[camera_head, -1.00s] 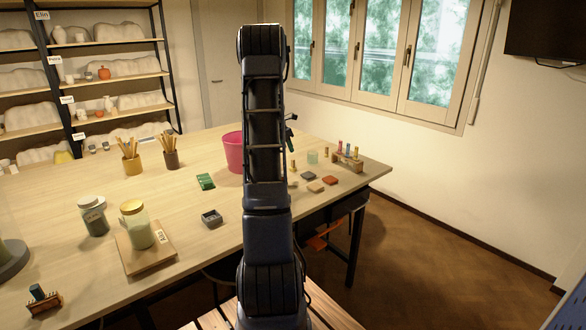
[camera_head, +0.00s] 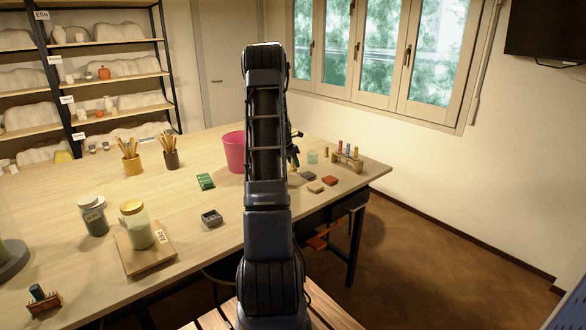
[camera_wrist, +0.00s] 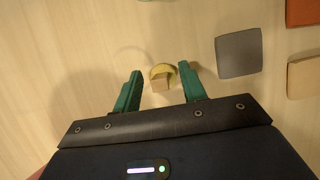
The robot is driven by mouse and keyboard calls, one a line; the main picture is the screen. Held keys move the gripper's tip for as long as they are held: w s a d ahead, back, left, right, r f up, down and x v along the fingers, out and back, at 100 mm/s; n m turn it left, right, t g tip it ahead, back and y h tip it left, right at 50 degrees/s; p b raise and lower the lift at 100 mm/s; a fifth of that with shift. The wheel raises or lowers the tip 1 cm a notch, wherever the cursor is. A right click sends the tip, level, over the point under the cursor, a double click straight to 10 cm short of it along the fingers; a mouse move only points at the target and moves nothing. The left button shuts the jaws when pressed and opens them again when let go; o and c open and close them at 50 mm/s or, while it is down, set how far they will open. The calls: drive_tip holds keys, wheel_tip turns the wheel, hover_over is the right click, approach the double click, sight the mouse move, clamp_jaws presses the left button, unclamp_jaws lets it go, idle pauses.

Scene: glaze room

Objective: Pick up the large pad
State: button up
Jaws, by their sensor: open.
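Three flat square pads lie on the table: a dark grey pad (camera_head: 308,176), a tan pad (camera_head: 315,187) and a red-orange pad (camera_head: 329,180). In the wrist view the grey pad (camera_wrist: 239,53) is whole; the red-orange pad (camera_wrist: 301,11) and tan pad (camera_wrist: 303,77) are cut by the right edge. They look similar in size, so I cannot tell which is the large one. My gripper (camera_wrist: 160,72) is open, its green fingers left of the grey pad. A small yellow curved piece with a tan block (camera_wrist: 161,78) shows between the fingers, apparently not gripped.
A pink bucket (camera_head: 234,152) stands left of my arm. A pale green jar (camera_head: 313,157) and a wooden rack with small bottles (camera_head: 347,157) stand behind the pads. The table's right edge is near the red-orange pad.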

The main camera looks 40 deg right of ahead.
clamp_jaws()
idle(0.3)
